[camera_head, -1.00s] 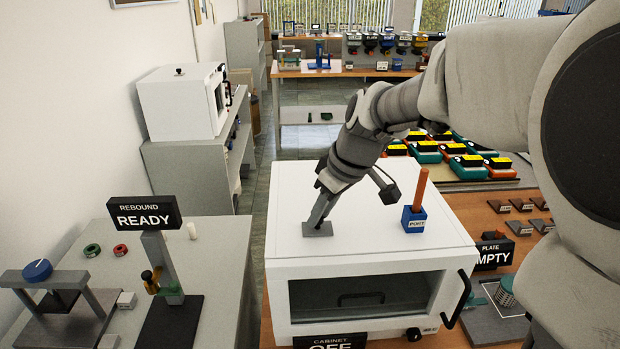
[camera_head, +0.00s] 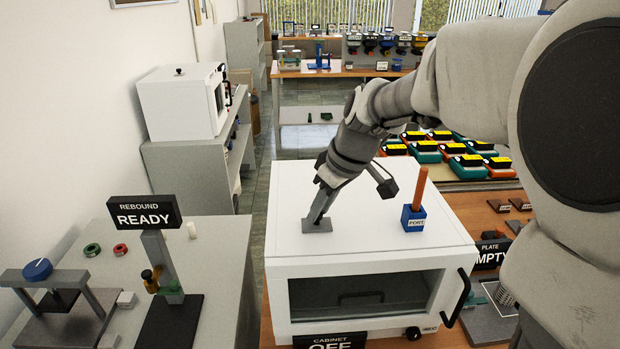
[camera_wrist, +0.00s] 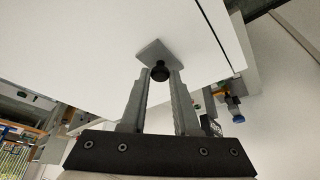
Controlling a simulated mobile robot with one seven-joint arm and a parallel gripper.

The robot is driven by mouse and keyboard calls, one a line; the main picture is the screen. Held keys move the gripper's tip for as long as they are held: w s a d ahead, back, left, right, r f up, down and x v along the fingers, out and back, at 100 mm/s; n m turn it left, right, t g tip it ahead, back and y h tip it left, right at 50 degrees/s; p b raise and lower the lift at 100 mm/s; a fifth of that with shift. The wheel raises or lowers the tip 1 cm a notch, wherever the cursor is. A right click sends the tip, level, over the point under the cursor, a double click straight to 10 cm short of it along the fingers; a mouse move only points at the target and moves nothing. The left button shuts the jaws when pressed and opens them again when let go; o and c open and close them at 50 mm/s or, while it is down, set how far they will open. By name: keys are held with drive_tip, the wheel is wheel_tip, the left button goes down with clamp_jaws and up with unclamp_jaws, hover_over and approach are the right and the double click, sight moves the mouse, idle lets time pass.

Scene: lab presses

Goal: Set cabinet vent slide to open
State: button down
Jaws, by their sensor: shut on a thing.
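The white cabinet (camera_head: 350,262) stands in the middle of the head view, with a glass front door and a sign reading OFF below it. The vent slide is a small grey plate (camera_head: 317,226) on the cabinet's top, toward its left side. In the wrist view the plate (camera_wrist: 152,49) carries a dark round knob (camera_wrist: 160,72). My gripper (camera_wrist: 161,75) is shut on this knob, one finger on each side. In the head view my gripper (camera_head: 318,218) reaches down to the plate and hides the knob.
A blue block (camera_head: 413,218) with an orange rod stands on the cabinet top, right of my gripper. A READY sign (camera_head: 143,212) rises from the left bench. Several colored boxes lie behind the cabinet at the right. The rest of the cabinet top is clear.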

drive_tip(key=w, duration=0.4)
drive_tip(key=shift+w, duration=0.15)
drive_tip(key=shift+r, duration=0.15)
drive_tip(key=shift+w, duration=0.1)
drive_tip(key=c, duration=0.7)
unclamp_jaws()
drive_tip(key=shift+w, duration=0.15)
drive_tip(key=shift+o, duration=0.2)
drive_tip(key=v, duration=1.7)
drive_tip(key=shift+s, duration=0.35)
drive_tip(key=shift+s, duration=0.1)
